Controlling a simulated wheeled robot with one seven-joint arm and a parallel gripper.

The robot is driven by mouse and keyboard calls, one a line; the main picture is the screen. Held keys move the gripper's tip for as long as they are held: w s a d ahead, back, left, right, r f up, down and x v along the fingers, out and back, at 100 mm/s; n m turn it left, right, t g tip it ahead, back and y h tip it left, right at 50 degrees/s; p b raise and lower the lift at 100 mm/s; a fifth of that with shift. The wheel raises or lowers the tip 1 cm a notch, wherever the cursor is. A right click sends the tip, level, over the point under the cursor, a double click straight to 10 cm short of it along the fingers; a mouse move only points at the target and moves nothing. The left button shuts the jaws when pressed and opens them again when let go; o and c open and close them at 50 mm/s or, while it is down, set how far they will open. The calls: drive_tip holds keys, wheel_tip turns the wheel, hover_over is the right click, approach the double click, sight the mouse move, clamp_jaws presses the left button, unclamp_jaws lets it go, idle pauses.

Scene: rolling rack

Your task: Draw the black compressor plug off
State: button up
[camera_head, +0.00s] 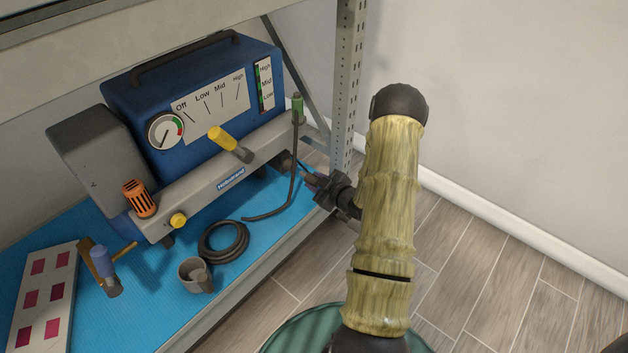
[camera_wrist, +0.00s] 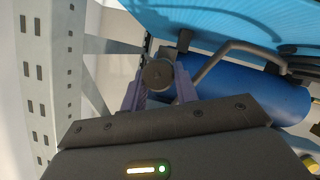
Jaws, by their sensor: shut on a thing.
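The blue compressor (camera_head: 225,75) stands on the shelf, with a grey lower body, a gauge and a dial plate. My gripper (camera_head: 312,181) is at the compressor's right end, beside the rack post. In the wrist view my gripper (camera_wrist: 158,86) has its two purple-grey fingers shut on the black plug (camera_wrist: 158,74), whose round dark end faces the camera. In the head view the plug is mostly hidden by the fingers and too small to make out. I cannot tell whether it still sits in the compressor.
The perforated rack post (camera_head: 347,90) rises close behind my gripper. A green-ended hose (camera_head: 298,108) hangs near it. A coiled black hose (camera_head: 224,242), a grey cup (camera_head: 194,275) and a blue-headed tool (camera_head: 100,265) lie on the blue mat (camera_head: 262,226).

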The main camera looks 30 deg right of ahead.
drive_tip(key=shift+s, duration=0.1)
idle(0.3)
drive_tip(key=shift+r+p, duration=3.2)
drive_tip(key=shift+r, duration=0.85)
